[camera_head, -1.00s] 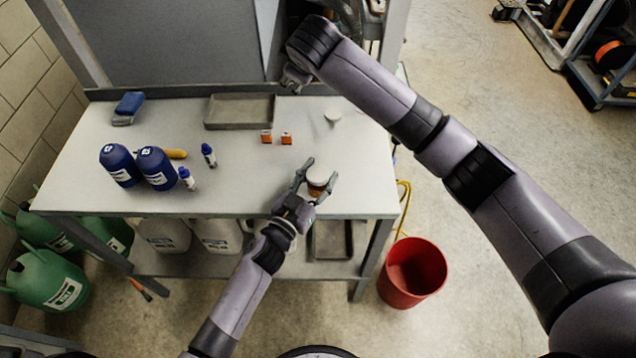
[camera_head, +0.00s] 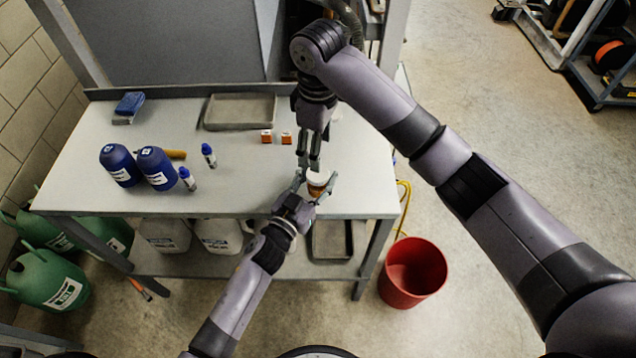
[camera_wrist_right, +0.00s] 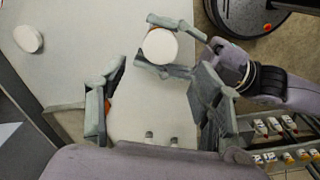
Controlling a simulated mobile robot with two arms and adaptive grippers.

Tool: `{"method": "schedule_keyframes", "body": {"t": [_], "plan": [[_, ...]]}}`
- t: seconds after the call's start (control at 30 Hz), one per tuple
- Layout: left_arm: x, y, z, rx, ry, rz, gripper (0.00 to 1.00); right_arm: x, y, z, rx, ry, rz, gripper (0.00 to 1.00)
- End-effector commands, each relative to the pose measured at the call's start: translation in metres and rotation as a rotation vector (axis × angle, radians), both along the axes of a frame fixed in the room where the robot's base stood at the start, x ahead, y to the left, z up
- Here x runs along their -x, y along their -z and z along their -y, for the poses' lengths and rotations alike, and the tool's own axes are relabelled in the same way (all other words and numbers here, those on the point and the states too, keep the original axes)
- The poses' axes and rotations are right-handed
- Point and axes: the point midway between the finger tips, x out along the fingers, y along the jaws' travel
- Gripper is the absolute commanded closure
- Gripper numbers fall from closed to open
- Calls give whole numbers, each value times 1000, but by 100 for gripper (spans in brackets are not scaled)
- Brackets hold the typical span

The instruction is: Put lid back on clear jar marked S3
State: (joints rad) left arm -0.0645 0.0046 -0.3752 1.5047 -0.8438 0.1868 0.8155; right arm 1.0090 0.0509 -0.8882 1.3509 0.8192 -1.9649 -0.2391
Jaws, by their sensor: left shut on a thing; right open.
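My left gripper (camera_head: 316,186) is shut on a small jar (camera_head: 317,187) near the table's front edge. The jar has a white round top and amber-brown sides; no S3 mark is readable. In the right wrist view its white top (camera_wrist_right: 160,47) shows between the left gripper's fingers (camera_wrist_right: 166,48). My right gripper (camera_head: 309,162) is open and empty, pointing down just behind the jar; its fingers also show in its wrist view (camera_wrist_right: 158,75). A white disc like a lid (camera_wrist_right: 28,39) lies on the table; in the head view the right gripper mostly hides it.
Two small orange-and-white boxes (camera_head: 276,138) and a grey tray (camera_head: 239,112) lie behind, left of my right gripper. Blue bottles (camera_head: 137,165) and small blue-capped bottles (camera_head: 208,155) stand at left. A red bucket (camera_head: 413,272) is on the floor right of the table (camera_head: 240,190).

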Motion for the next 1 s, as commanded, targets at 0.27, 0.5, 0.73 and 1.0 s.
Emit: {"method": "schedule_keyframes", "body": {"t": [0.27,0.5,0.73,1.0], "plan": [[0,0,0,0,0,0,100,1,39,1,3,2,-4,40],[0,0,0,0,0,0,100,0,70,1,1,2,-3,40],[0,0,0,0,0,0,100,0,78,1,1,1,1,40],[0,0,0,0,0,0,100,0,78,1,1,1,1,44]]}}
